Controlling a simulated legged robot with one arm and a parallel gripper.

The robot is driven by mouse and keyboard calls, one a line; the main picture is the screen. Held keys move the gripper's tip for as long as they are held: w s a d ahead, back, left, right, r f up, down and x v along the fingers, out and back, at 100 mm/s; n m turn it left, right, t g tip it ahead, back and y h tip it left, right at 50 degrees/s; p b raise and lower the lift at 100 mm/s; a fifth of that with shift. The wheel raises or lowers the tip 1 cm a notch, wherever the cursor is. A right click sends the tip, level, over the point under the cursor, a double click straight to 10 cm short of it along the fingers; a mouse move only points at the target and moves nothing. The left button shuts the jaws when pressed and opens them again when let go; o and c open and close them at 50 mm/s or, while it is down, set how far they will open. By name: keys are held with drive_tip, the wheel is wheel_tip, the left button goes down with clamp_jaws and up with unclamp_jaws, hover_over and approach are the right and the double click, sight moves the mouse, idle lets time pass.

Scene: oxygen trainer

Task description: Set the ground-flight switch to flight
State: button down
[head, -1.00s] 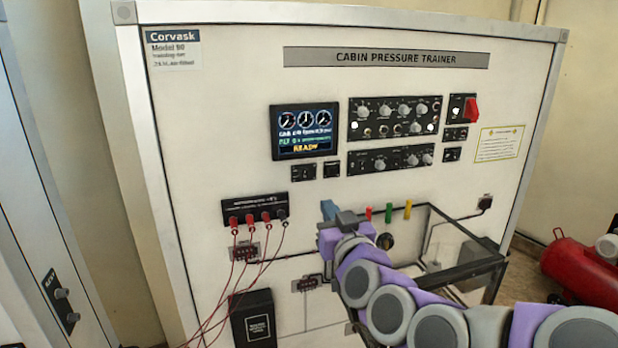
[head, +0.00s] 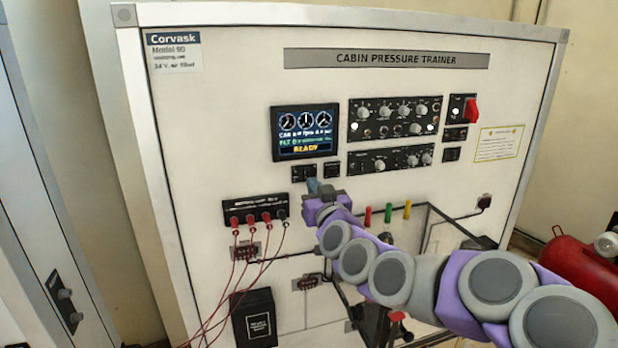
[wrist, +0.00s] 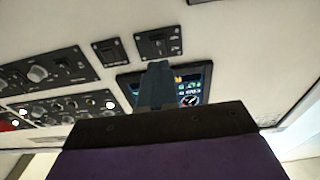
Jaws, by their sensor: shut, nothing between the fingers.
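Two small black switch plates sit below the trainer's display: a left plate (head: 303,173) and a right plate (head: 332,170). Their labels are too small to read, so I cannot tell which is the ground-flight switch or how it is set. My gripper (head: 313,186) is shut and empty, its tip just below the left plate. In the wrist view, which is turned over, the gripper fingers (wrist: 157,80) overlap the display, with the left plate (wrist: 158,43) just beyond the tip and the right plate (wrist: 110,52) beside it. Contact cannot be told.
The display (head: 305,132) reads READY. Knob panels (head: 394,118) lie to the right, with a red guarded switch (head: 471,111) farther right. Red leads (head: 237,266) hang from a jack block at lower left. A frame with coloured tags (head: 388,211) stands right of the gripper.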

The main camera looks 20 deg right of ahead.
sight(306, 172)
drive_tip(key=shift+w+a+r, duration=0.1)
drive_tip(key=shift+w+r, duration=0.05)
drive_tip(key=shift+w, duration=0.9)
drive_tip(key=shift+w+a+r, duration=0.1)
drive_tip(key=shift+w, duration=0.9)
drive_tip(key=shift+d+r+p, duration=0.1)
drive_tip(key=shift+p, duration=0.2)
drive_tip(key=shift+w+d+r+g+p, duration=0.1)
drive_tip(key=shift+r+g+p, duration=0.35)
drive_tip(key=shift+p, duration=0.5)
drive_tip(key=g+p, duration=0.1)
drive_tip(key=p, duration=0.1)
drive_tip(key=shift+r+p, duration=0.4)
drive_tip(key=shift+f+b, duration=0.25)
drive_tip(key=shift+b, duration=0.05)
